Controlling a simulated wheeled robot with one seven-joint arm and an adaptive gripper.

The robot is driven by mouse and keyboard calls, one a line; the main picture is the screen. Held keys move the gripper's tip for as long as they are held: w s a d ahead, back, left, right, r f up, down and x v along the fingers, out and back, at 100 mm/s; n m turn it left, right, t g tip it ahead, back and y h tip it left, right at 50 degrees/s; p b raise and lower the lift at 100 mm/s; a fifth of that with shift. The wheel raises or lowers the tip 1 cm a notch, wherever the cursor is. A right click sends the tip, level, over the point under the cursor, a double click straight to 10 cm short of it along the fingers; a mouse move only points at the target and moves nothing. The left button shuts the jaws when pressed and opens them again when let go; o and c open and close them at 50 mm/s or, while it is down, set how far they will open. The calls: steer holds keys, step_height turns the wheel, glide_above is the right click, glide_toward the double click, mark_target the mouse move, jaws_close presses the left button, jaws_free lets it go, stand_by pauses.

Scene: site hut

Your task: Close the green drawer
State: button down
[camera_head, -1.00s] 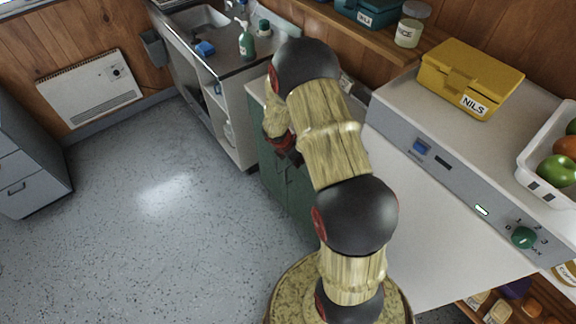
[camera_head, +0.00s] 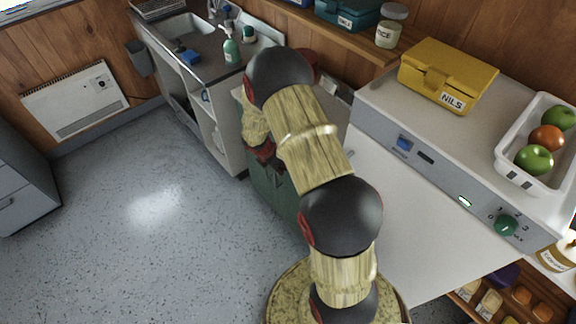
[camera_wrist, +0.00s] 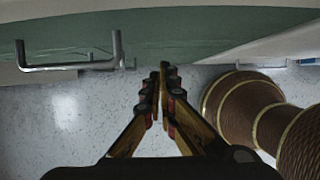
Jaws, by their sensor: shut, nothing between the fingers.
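The green drawer front (camera_wrist: 190,35) spans the top of the wrist view, with a metal bar handle (camera_wrist: 70,66) at its left. My gripper (camera_wrist: 164,68) is shut and empty. Its fingertips are at the lower edge of the green front in the picture, right of the handle; I cannot tell whether they touch it. In the head view the green cabinet (camera_head: 277,192) stands between the sink unit and the white counter. My arm hides much of it, so how far the drawer is open cannot be seen there.
Speckled grey floor (camera_head: 150,215) is clear to the left. A sink unit (camera_head: 222,130) stands behind. On the right, a white appliance (camera_head: 375,125) carries a yellow box (camera_head: 448,75) and a fruit tray (camera_head: 508,165). A wall heater (camera_head: 75,100) is at the far left.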

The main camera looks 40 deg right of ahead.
steer(key=p+v, duration=0.2)
steer(key=v, duration=0.8)
steer(key=shift+p, duration=0.35)
steer(key=s+a+r+m+g+y, duration=0.15)
steer(key=s+a+r+m, duration=0.25)
steer(key=s+m, duration=0.55)
steer(key=s+a+r+m+t+y, duration=0.1)
steer(key=s+a+r, duration=0.3)
steer(key=r, duration=0.5)
steer(key=s+a+r+m+t+y, duration=0.1)
steer(key=s+a+r+m+t, duration=0.2)
steer(key=a+r, duration=0.4)
steer(key=s+a+r+m+t+y, duration=0.1)
steer(key=s+a+r+m+t, duration=0.2)
steer(key=r, duration=1)
steer(key=s+a+m+b, duration=0.1)
steer(key=s+a, duration=0.2)
steer(key=shift+r, duration=0.25)
